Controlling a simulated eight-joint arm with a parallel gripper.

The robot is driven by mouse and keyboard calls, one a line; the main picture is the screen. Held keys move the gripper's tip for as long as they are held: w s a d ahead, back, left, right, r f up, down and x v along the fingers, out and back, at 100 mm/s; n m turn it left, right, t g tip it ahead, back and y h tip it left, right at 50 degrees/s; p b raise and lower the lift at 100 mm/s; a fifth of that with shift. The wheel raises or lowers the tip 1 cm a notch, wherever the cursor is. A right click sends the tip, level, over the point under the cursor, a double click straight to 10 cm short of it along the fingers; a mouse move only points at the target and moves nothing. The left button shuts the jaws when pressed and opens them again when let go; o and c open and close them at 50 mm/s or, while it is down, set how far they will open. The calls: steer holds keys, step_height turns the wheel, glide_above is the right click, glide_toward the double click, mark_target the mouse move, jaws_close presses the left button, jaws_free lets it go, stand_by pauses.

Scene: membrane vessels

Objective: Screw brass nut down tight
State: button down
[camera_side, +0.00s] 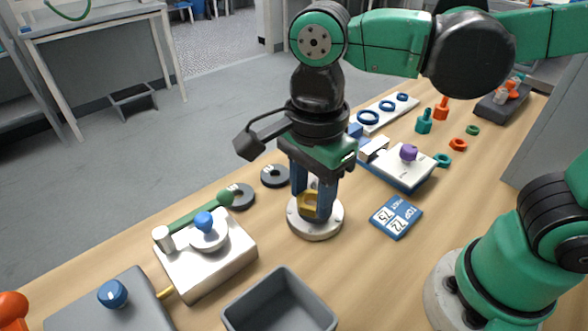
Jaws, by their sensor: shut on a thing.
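My gripper (312,195) points straight down over a round pale metal base (318,228) in the middle of the table. Its two blue fingers are shut on the brass nut (309,208), a yellow hexagonal ring seen between the fingertips. The nut sits low, just above or on the top of the base. The fingers hide part of it, so I cannot tell whether it touches the base or how far it is threaded.
A blue and white card (396,217) lies right of the base. A grey bin (278,308) stands in front. A white block with a blue knob (206,260) is at left. Black rings (275,176) lie behind. A white plate with a purple knob (420,168) is behind right.

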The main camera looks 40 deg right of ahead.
step_height(320, 180, up, 5)
steer(key=w+d+f+m, duration=0.1)
steer(key=w+d, duration=0.1)
steer(key=w+d+f+m, duration=0.1)
steer(key=w+d, duration=0.1)
steer(key=w+d+f+m, duration=0.1)
steer(key=d+f+m, duration=0.1)
steer(key=d, duration=0.1)
steer(key=shift+w, duration=0.4)
steer(key=shift+w+d+f+m, duration=0.1)
steer(key=shift+d+f+m, duration=0.2)
steer(key=shift+f, duration=2.9)
steer(key=shift+c, duration=1.7)
jaws_free()
